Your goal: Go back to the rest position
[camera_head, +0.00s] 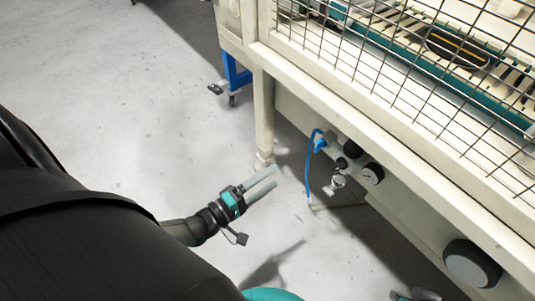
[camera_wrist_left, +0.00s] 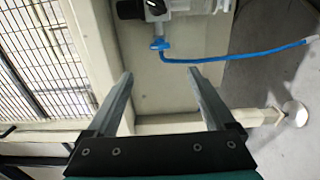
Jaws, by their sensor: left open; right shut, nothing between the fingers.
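My left gripper (camera_head: 274,176) is in the middle of the head view, over the grey floor and to the left of the machine's lower front. Its two grey fingers are parallel and apart, with nothing between them. In the left wrist view the same gripper (camera_wrist_left: 160,73) is open and empty, with the cream machine frame behind it. My right gripper (camera_head: 415,295) shows only in part at the bottom edge of the head view, right of the middle. It is shut, and most of it is cut off.
A cream machine frame (camera_head: 263,120) with a wire mesh guard (camera_head: 400,70) fills the right side. The floor (camera_head: 130,130) on the left is clear.

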